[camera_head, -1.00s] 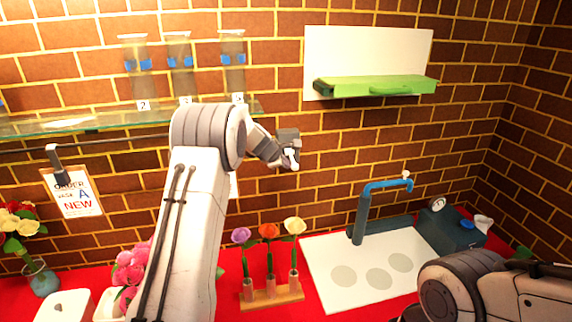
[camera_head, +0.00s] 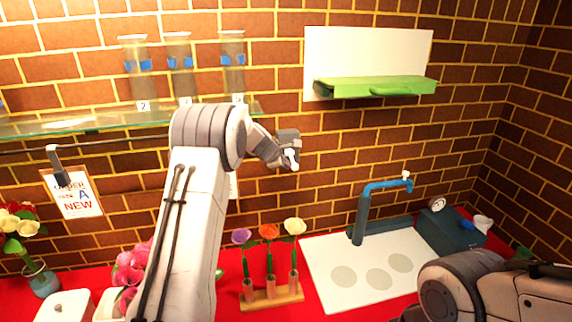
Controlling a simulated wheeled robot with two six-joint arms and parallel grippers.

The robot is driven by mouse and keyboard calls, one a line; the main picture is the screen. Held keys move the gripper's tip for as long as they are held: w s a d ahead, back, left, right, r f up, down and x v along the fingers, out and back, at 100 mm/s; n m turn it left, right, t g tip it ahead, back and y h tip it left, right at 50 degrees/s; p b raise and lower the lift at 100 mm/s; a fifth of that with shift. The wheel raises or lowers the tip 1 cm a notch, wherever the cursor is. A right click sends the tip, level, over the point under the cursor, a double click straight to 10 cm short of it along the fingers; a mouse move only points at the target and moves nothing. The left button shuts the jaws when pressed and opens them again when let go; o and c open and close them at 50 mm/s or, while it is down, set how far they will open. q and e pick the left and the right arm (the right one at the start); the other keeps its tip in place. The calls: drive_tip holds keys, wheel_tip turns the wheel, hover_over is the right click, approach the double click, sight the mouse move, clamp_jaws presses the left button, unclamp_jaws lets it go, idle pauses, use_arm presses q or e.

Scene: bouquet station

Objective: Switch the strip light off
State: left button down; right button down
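I cannot pick out a strip light or its switch with certainty. A green bar (camera_head: 375,87) is mounted low on a white wall panel (camera_head: 368,48). A dark blue box (camera_head: 449,232) at the right has a round dial (camera_head: 437,204) and a small bright blue part (camera_head: 466,226) on top. My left gripper (camera_head: 291,158) is raised in front of the brick wall, below and left of the green bar and apart from it. It is small and seen at an angle, so its opening is unclear. My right arm shows at the lower right; its gripper does not show.
A glass shelf (camera_head: 75,124) carries several clear cylinders. Below are a wooden flower stand (camera_head: 272,297), a white board (camera_head: 340,250), a blue tap-like post (camera_head: 361,219) and a white cup (camera_head: 482,224). Flowers stand at the left. The wall around my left gripper is bare.

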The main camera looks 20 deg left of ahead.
use_arm(q)
drive_tip(key=shift+r, duration=0.1)
idle(0.4)
drive_tip(key=shift+r+p, duration=0.75)
drive_tip(key=s+a+r+b, duration=0.1)
drive_tip(key=s+r+b, duration=0.1)
drive_tip(key=s+b, duration=0.6)
drive_tip(key=shift+s+a, duration=0.3)
drive_tip(key=shift+s, duration=2.8)
